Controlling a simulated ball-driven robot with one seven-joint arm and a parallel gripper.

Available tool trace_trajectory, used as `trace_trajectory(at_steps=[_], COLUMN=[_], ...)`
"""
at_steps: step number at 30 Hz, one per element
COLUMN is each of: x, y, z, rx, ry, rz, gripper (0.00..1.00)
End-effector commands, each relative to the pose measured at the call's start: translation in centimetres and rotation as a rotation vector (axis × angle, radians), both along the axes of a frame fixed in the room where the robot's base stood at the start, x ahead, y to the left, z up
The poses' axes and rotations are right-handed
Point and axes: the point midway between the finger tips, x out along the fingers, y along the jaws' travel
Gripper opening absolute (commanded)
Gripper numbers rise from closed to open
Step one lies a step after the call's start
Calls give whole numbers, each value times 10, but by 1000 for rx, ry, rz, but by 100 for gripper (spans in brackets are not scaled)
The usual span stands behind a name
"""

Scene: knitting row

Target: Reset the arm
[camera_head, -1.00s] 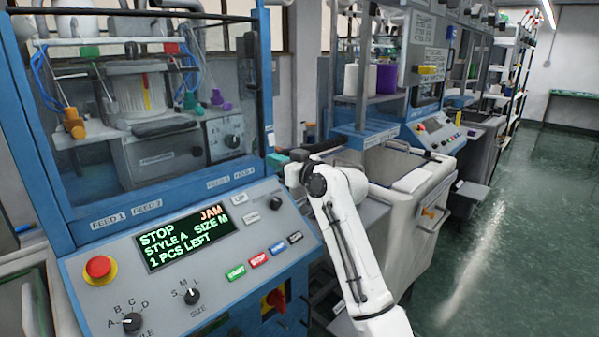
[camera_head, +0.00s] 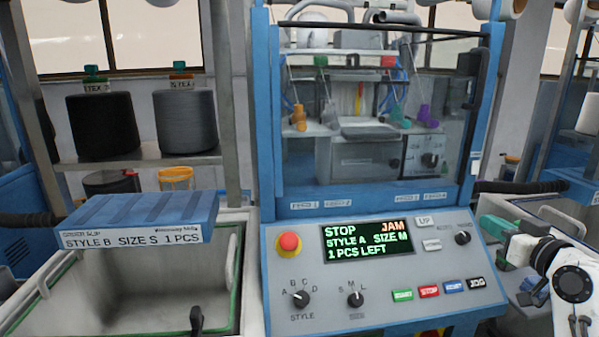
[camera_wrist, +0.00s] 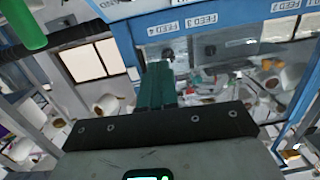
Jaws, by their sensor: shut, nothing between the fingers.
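My white arm (camera_head: 572,285) is at the right edge of the head view, bent, with the gripper end pointing left. My gripper (camera_head: 490,224) has green fingers and is beside the right end of the machine's control panel, in front of a white bin. In the wrist view the green fingers of my gripper (camera_wrist: 157,75) are together with nothing between them. Whether the gripper touches anything cannot be told.
The blue knitting machine (camera_head: 265,130) stands in the middle; its screen (camera_head: 366,243) reads STOP, JAM. A red button (camera_head: 289,243) sits on its panel. At left are a bin (camera_head: 100,300), a blue labelled order slip holder (camera_head: 140,218) and dark yarn cones (camera_head: 187,120).

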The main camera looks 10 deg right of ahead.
Motion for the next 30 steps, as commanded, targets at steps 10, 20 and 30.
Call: trace_trajectory(at_steps=[10,20,30], x=[-86,-259,-399], y=[104,167,168], z=[-193,-322,-353], rx=[68,35,-58], ry=[491,1027,1377], rz=[46,16,-75], gripper=[0,0,0])
